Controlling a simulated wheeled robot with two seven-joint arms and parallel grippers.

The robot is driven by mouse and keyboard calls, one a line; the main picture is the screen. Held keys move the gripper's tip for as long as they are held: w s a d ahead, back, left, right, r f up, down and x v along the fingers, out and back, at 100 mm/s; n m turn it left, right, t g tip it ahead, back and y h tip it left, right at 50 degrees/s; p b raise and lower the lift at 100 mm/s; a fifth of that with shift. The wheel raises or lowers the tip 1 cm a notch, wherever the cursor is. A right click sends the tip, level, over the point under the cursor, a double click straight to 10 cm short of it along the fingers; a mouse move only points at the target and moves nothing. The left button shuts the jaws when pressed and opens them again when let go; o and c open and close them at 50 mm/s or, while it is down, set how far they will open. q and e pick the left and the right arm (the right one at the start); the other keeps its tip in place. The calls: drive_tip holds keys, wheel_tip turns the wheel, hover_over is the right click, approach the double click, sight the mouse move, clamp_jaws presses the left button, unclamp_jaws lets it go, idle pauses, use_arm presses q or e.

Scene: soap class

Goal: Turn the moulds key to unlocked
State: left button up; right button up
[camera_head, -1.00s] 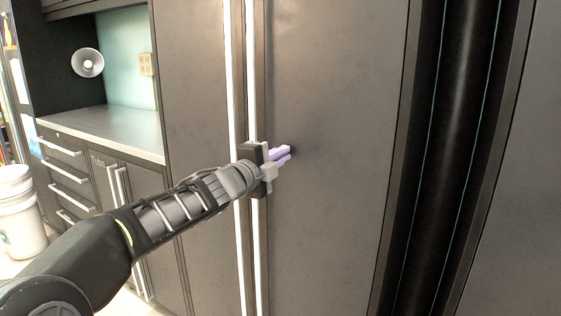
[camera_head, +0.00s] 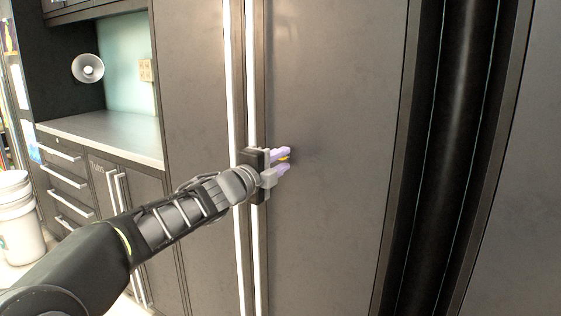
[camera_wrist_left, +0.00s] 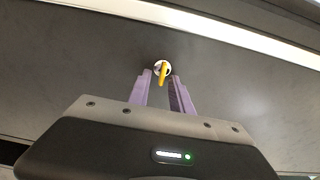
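The moulds key (camera_wrist_left: 162,76) is a small yellow key in a round pale lock on the dark cabinet door (camera_head: 330,190). In the head view a bit of its yellow (camera_head: 284,158) shows between my fingers. My left gripper (camera_head: 285,162) has purple fingers, is open and points at the door. In the left wrist view the fingers (camera_wrist_left: 164,84) stand apart, with the key just beyond and between their tips, and a gap shows on both sides of it. Whether the key is turned is hard to tell. My right gripper is out of view.
Long white vertical handles (camera_head: 238,100) run beside the lock, close to my left wrist. A dark ribbed column (camera_head: 455,150) stands to the right. A counter (camera_head: 105,135) with drawers and white buckets (camera_head: 20,225) are at the left.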

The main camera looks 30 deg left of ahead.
use_arm(q)
drive_tip(key=s+p, duration=0.1)
drive_tip(key=s, duration=0.7)
drive_tip(key=shift+w, duration=0.1)
idle(0.7)
